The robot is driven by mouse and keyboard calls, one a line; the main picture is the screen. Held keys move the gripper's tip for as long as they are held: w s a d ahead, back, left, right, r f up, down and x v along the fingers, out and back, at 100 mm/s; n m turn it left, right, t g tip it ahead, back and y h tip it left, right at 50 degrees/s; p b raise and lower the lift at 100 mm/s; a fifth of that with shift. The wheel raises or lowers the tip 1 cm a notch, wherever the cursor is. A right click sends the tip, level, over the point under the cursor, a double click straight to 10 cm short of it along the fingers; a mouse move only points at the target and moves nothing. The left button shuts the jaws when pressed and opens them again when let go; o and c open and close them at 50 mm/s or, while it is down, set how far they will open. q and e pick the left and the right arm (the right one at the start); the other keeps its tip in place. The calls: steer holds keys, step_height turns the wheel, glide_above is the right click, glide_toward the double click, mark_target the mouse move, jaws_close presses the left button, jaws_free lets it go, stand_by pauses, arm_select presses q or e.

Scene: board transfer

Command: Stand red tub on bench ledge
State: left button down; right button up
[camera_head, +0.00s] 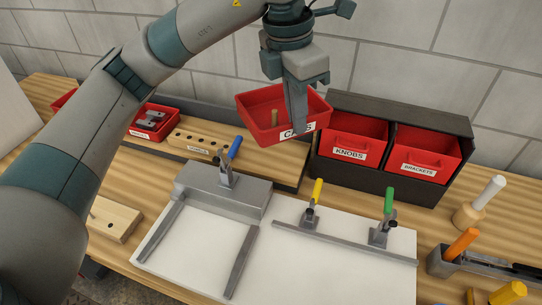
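A red tub (262,129) labelled "CAPS", with a short wooden peg inside, is in the middle of the view, slightly tilted. It appears to be a little above the wooden bench ledge (287,174), left of the black bin rack. My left gripper (298,122) comes down from above at the tub's right side, one finger in front of its labelled wall. It looks shut on that wall; the other finger is hidden. My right gripper is out of view.
The black rack (378,184) holds two red bins, "KNOBS" (352,139) and "BRACKETS" (422,150). A drilled wooden block (199,146) and another red tub (152,122) with metal parts sit left on the ledge. Toggle clamps stand on the white board (330,262) in front.

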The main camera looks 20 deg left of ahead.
mark_target(280, 102)
arm_select(q)
steer(key=shift+w+a, duration=0.1)
steer(key=shift+w, duration=0.05)
steer(key=w+a+f+p, duration=0.1)
steer(key=w+f, duration=0.1)
steer(key=w, duration=0.1)
steer(key=w+a+f+p, duration=0.2)
steer(key=w, duration=0.1)
steer(key=w+a+f+p, duration=0.2)
steer(key=w+f, duration=0.1)
steer(key=w, duration=0.1)
steer(key=shift+a, duration=0.25)
steer(key=shift+s+f+p, duration=0.1)
steer(key=shift+f+p, duration=0.4)
steer(key=shift+p, duration=0.1)
step_height(280, 102, down, 3)
steer(key=shift+p, duration=0.65)
